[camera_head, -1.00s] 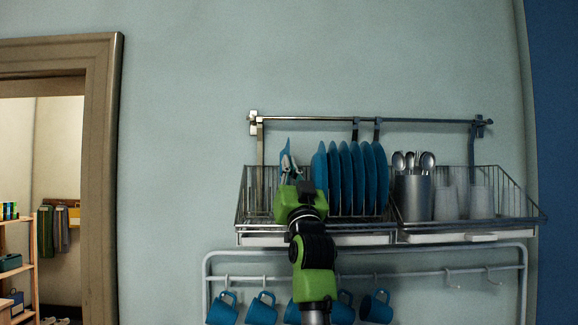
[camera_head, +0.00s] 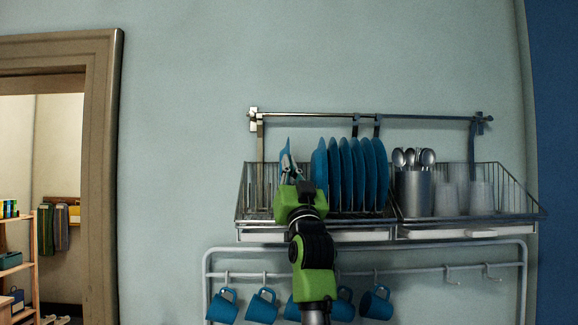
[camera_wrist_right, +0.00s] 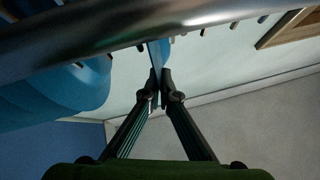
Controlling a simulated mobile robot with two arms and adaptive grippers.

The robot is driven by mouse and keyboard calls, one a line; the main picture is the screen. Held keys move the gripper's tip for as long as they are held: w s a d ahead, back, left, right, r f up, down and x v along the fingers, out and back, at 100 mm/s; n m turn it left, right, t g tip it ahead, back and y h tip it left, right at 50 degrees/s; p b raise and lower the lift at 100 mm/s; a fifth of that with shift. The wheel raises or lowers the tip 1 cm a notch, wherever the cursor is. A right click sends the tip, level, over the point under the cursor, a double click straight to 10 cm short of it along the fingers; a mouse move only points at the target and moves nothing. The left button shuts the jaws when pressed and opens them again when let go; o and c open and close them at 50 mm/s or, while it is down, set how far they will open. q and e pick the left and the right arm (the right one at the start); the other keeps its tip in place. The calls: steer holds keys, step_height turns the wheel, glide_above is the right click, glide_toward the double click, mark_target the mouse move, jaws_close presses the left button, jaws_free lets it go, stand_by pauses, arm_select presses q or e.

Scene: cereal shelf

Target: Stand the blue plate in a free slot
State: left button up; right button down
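The blue plate (camera_head: 284,160) stands on edge in the left part of the wire dish rack (camera_head: 240,217), left of a row of other blue plates. My right gripper (camera_head: 289,176) is at its front edge. In the right wrist view the two fingertips of the right gripper (camera_wrist_right: 160,88) close on the rim of the blue plate (camera_wrist_right: 155,54). The plate's lower part is hidden behind the gripper, so I cannot tell whether it touches the rack floor. My left gripper is not in view.
Several blue plates (camera_head: 346,175) stand upright just right of the held plate. A metal cutlery holder (camera_head: 413,194) and clear glasses (camera_head: 446,200) fill the right rack. Blue mugs (camera_head: 262,307) hang below. The rack's far left is empty.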

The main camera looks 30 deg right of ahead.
steer(key=shift+s+f, duration=0.1)
steer(key=shift+f, duration=0.1)
steer(key=c, duration=2.2)
jaws_free()
steer(key=shift+f, duration=0.15)
steer(key=v, duration=1.2)
